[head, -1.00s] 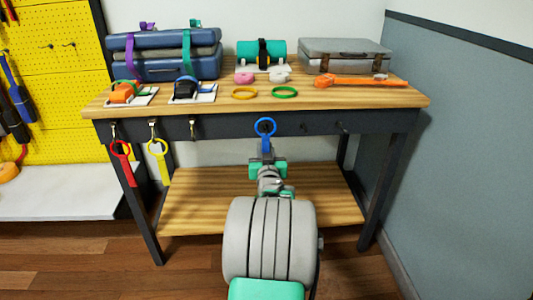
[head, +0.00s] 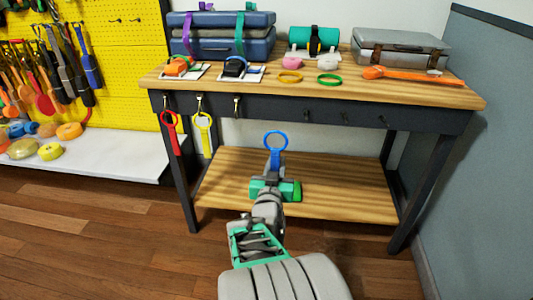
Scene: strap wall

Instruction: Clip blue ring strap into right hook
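The blue ring strap (head: 276,142) stands upright above my gripper (head: 274,172), with its ring at the top and its tab down between the fingers. My gripper appears shut on the tab. The strap is in front of the table, below the dark front rail. The right one of three silver hooks (head: 237,106) hangs bare on the rail, up and to the left of the blue ring. The ring and this hook are apart in the picture; the depth between them is hard to judge.
A red strap (head: 171,134) and a yellow strap (head: 203,136) hang on the other two silver hooks. Dark fittings (head: 344,118) sit on the rail to the right. The lower shelf (head: 345,185) is bare. A table leg (head: 425,190) and grey wall stand right.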

